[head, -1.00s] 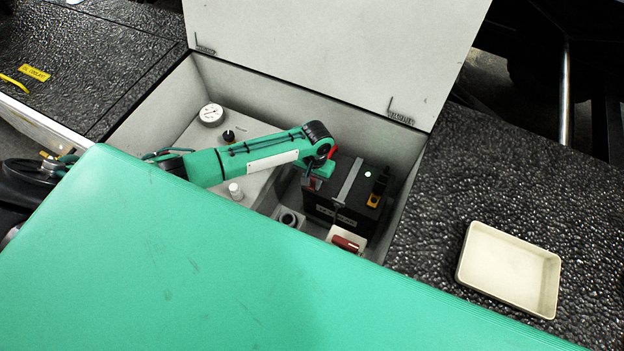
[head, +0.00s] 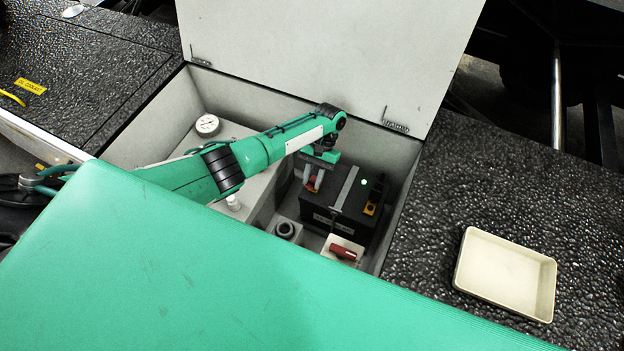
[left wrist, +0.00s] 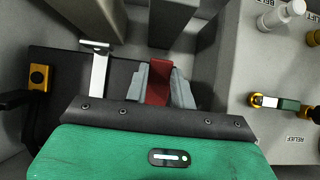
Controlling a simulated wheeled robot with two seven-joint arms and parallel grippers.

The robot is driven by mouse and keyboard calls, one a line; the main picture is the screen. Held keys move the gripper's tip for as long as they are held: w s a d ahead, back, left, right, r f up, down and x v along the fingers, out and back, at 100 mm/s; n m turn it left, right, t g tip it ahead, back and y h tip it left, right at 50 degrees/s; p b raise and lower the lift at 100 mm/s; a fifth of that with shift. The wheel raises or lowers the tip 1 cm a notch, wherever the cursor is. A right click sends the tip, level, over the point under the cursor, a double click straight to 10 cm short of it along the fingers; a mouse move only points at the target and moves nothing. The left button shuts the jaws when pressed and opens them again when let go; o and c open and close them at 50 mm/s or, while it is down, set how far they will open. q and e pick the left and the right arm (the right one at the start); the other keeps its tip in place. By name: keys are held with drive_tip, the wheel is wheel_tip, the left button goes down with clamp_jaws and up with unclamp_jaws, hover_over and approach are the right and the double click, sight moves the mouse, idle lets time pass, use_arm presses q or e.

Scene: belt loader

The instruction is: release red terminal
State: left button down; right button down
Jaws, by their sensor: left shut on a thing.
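The black battery (head: 338,222) stands in the open bay, with a silver strap (head: 347,187) across its top. The red terminal (head: 313,183) is at the battery's far left side. It also shows in the left wrist view as a red piece (left wrist: 158,86). My left gripper (head: 314,176) reaches down over it, its grey fingers (left wrist: 160,92) shut on the red piece, one on each side. The red piece's lower part is hidden by the gripper in the wrist view. My right gripper is not in view.
A red-handled switch (head: 343,252) sits in front. The raised lid (head: 330,55) stands behind. An empty beige tray (head: 505,274) lies on the black deck at right.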

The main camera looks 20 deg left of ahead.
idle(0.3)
use_arm(q)
drive_tip(key=c, duration=1.2)
unclamp_jaws()
drive_tip(key=shift+o, duration=0.2)
drive_tip(key=b+v, duration=0.1)
drive_tip(key=v, duration=0.6)
drive_tip(key=shift+w, duration=0.25)
drive_tip(key=shift+r, duration=0.15)
